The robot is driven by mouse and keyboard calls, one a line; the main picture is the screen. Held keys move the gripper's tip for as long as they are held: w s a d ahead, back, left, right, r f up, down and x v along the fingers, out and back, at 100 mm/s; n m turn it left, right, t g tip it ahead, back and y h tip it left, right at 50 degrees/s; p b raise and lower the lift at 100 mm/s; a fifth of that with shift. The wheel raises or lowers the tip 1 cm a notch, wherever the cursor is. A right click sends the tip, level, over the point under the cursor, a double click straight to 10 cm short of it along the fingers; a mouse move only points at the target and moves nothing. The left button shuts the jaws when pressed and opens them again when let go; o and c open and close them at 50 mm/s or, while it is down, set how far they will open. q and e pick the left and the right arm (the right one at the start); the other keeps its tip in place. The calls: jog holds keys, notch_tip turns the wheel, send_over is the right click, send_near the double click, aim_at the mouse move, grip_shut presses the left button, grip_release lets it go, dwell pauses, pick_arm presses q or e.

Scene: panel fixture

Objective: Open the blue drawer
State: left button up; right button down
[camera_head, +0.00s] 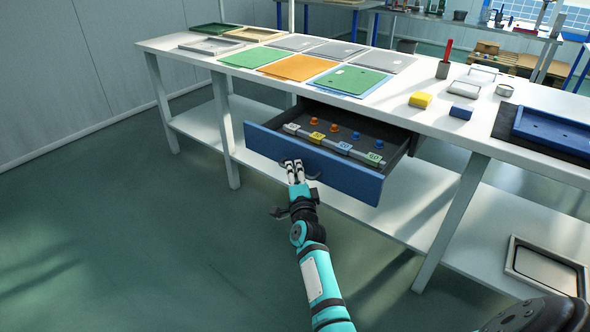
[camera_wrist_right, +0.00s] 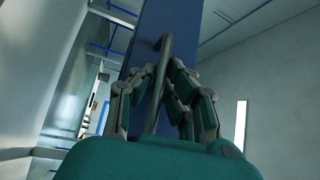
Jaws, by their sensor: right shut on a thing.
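The blue drawer (camera_head: 335,172) under the white table is pulled well out in the head view, and its inside shows. My left gripper is not in view.
The white table (camera_head: 240,45) carries coloured panels, a yellow block (camera_head: 420,99), a red-handled tool (camera_head: 446,58) and a blue tray (camera_head: 556,128). A lower shelf (camera_head: 420,195) holds a metal tray (camera_head: 545,268). The floor in front of the drawer is clear.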

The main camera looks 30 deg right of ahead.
jog(key=c, duration=1.4)
grip_release()
jog(key=shift+d+f, duration=0.15)
jog(key=shift+f, duration=0.15)
jog(key=shift+r, duration=0.15)
jog(key=shift+s, duration=0.1)
